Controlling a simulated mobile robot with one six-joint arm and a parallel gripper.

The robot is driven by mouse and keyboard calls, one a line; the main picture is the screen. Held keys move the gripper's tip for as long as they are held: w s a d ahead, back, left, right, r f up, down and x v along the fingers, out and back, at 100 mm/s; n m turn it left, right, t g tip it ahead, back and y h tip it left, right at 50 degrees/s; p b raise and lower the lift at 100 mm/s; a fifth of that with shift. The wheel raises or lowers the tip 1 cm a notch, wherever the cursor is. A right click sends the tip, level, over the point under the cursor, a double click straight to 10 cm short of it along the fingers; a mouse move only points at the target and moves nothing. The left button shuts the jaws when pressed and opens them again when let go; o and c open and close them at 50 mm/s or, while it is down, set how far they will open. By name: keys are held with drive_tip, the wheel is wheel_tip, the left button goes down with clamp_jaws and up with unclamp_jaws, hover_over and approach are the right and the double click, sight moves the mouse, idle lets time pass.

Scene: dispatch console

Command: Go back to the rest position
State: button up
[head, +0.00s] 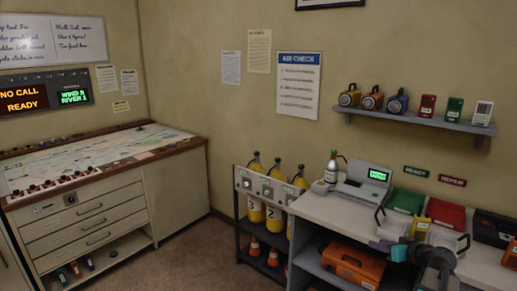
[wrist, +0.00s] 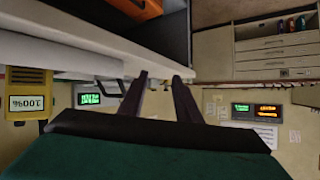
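My gripper (head: 384,246) is at the front of the white workbench (head: 330,208) in the head view, with my dark arm to its right. In the wrist view, which is upside down, the two dark fingers of my gripper (wrist: 162,80) stand apart with nothing visible between them. The gripper looks empty. A wide dark bar and a green surface fill the bottom of that view.
A yellow meter (wrist: 28,103) reading 100% is left in the wrist view. The bench holds a grey device (head: 367,184), green tray (head: 405,201) and red tray (head: 446,214). An orange case (head: 353,264) sits below. Open floor (head: 190,262) lies left, before the drawer console (head: 90,222).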

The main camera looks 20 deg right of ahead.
drive_tip(key=w+a+f+n+g+y, duration=0.25)
drive_tip(key=w+a+f, duration=0.25)
drive_tip(key=a+f, duration=0.65)
drive_tip(key=s+a+f+n+g+y, duration=0.1)
drive_tip(key=s+a+f+g, duration=0.1)
drive_tip(key=a+f, duration=0.6)
drive_tip(key=s+a+f+n+g+y, duration=0.15)
drive_tip(key=a+f, duration=0.35)
drive_tip(key=a, duration=0.7)
drive_tip(key=s+a+f+g+y, duration=0.1)
drive_tip(key=s+a+f+g, duration=0.1)
drive_tip(key=a+f, duration=0.6)
drive_tip(key=s+a+f+g+h, duration=0.1)
drive_tip(key=s+a+f+g, duration=0.2)
drive_tip(key=s+a+f, duration=0.35)
drive_tip(key=s+a+f+g+h, duration=0.1)
drive_tip(key=s+a+f+g, duration=0.3)
drive_tip(key=s+a, duration=0.6)
drive_tip(key=s+d+f+m+g+h, duration=0.1)
drive_tip(key=s+d+m+h, duration=0.1)
drive_tip(key=s+d, duration=0.2)
drive_tip(key=s+d+f+m+g+h+b, duration=0.1)
drive_tip(key=s+d, duration=0.3)
drive_tip(key=s, duration=0.5)
drive_tip(key=shift+s+d+f+m+g+h, duration=0.25)
drive_tip(key=shift+d+f+m+g+h, duration=0.15)
drive_tip(key=shift+g+h, duration=0.25)
drive_tip(key=shift+a, duration=0.1)
